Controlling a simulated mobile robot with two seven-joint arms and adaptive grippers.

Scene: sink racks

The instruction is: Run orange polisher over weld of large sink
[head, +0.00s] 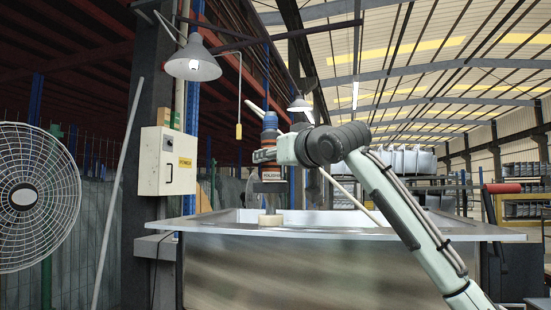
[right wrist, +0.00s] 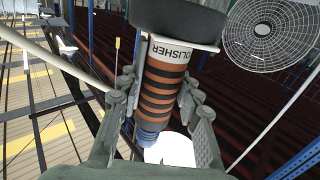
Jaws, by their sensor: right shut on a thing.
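The large sink (head: 400,236) stands in the middle of the head view, with a broad metal rim and a pale basin. I cannot make out its weld. My right gripper (head: 268,155) is shut on the orange polisher (head: 269,136) and holds it upright above the sink's near rim, blue end up. In the right wrist view the gripper fingers (right wrist: 158,95) lie on both sides of the polisher's orange and black banded body (right wrist: 163,85). Its white "POLISHER" label and dark disc show there at the top. My left gripper is not in view.
A large fan (head: 35,195) stands at the left. A white electrical box (head: 167,161) hangs on a dark column beside the sink. A lamp (head: 193,62) hangs above. Shelving stands at the right.

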